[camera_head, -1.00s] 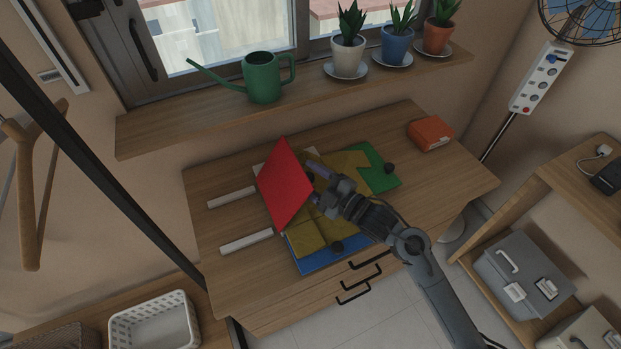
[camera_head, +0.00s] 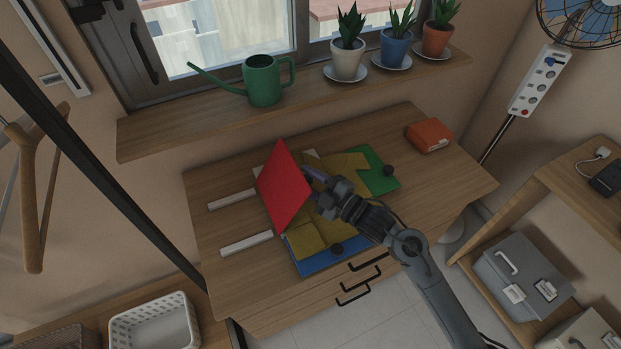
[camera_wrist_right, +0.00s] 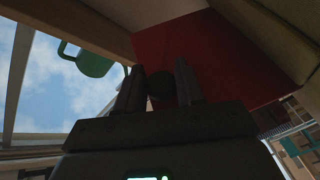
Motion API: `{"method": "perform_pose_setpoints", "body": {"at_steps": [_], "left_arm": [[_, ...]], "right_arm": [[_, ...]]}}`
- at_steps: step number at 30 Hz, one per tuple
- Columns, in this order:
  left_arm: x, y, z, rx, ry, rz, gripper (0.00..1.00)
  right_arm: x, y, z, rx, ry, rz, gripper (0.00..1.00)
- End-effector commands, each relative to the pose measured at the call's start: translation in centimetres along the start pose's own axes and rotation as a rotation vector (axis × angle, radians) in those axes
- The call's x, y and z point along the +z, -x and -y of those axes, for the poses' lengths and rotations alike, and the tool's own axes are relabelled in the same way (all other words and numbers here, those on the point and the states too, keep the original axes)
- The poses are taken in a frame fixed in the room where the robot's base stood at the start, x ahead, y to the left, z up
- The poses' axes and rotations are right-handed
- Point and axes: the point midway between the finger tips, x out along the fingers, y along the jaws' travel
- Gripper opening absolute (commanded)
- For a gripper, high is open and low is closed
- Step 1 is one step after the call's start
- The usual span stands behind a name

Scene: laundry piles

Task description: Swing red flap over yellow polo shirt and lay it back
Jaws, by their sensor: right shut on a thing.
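The red flap (camera_head: 284,187) stands raised and tilted at the left of the folding board. My right gripper (camera_head: 314,190) is at its right-hand side, shut on the flap's dark round knob (camera_wrist_right: 161,86). In the right wrist view the red flap (camera_wrist_right: 205,50) fills the space behind the fingers. The yellow polo shirt (camera_head: 345,165) lies over the green flap (camera_head: 378,180) and the blue flap (camera_head: 325,262). My right arm and the raised red flap hide part of the shirt. My left gripper is not in view.
Two pale strips (camera_head: 232,199) lie on the wooden table (camera_head: 225,270) left of the board. An orange-red box-like item (camera_head: 429,135) sits at the back right. A green watering can (camera_head: 263,82) and potted plants stand on the sill. A white basket (camera_head: 153,325) is at lower left.

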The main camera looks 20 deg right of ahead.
Motion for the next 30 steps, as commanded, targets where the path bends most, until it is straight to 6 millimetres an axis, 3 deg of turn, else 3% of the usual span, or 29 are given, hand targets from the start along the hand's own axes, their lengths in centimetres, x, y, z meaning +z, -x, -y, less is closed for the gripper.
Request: {"method": "perform_pose_setpoints", "body": {"at_steps": [3,10,15,25,26,30], "left_arm": [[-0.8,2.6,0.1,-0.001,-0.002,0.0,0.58],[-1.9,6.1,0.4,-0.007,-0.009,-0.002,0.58],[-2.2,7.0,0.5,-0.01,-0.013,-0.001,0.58],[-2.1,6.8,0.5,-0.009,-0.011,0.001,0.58],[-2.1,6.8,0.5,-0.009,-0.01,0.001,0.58],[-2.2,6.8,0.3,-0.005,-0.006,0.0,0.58]], "right_arm": [[-1.9,-0.4,-0.9,-0.034,0.078,0.02,0.0],[-5.0,-1.6,-0.7,-0.106,0.277,0.077,0.0],[-6.0,-2.2,-0.1,-0.141,0.372,0.105,0.0],[-6.0,-2.3,0.2,-0.145,0.387,0.11,0.0],[-6.0,-2.3,0.2,-0.145,0.386,0.11,0.4],[-6.0,-2.3,0.2,-0.145,0.386,0.11,0.57]]}}
